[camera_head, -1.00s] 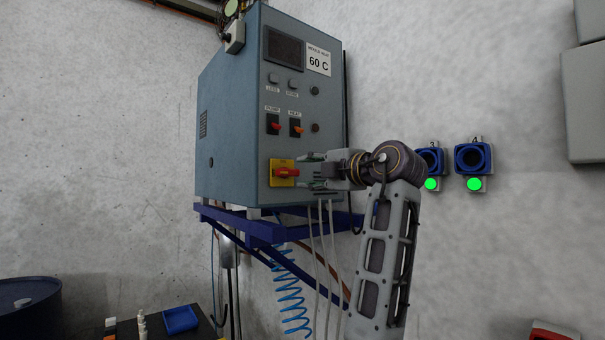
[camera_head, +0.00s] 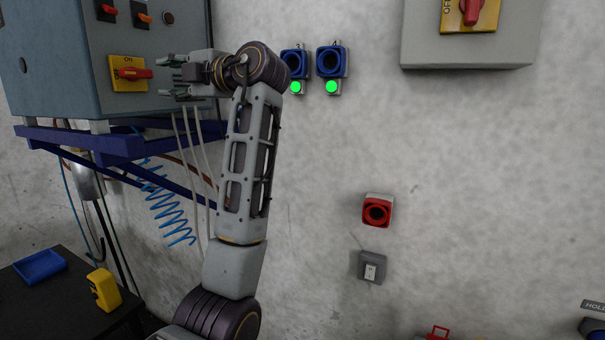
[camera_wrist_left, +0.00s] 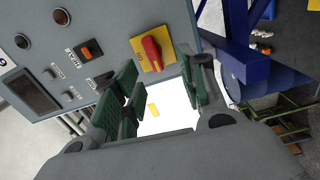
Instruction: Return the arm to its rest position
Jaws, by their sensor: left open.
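My left gripper (camera_head: 176,77) is open beside the front of the blue-grey control cabinet (camera_head: 60,70). Its fingers point left toward the red rotary switch (camera_head: 135,73) on a yellow plate, with a small gap between them. In the left wrist view, the green-padded fingers (camera_wrist_left: 160,100) are apart and empty, and the red switch handle (camera_wrist_left: 152,52) lies beyond them. My left arm reaches up from the bottom of the head view. My right gripper is not in view.
The cabinet rests on a blue bracket (camera_head: 100,145) with hoses and a coiled blue line (camera_head: 165,205) below. Blue sockets (camera_head: 331,62) with green lights are on the wall. A dark table (camera_head: 60,305) holds a blue tray (camera_head: 40,267) and a yellow device (camera_head: 103,289).

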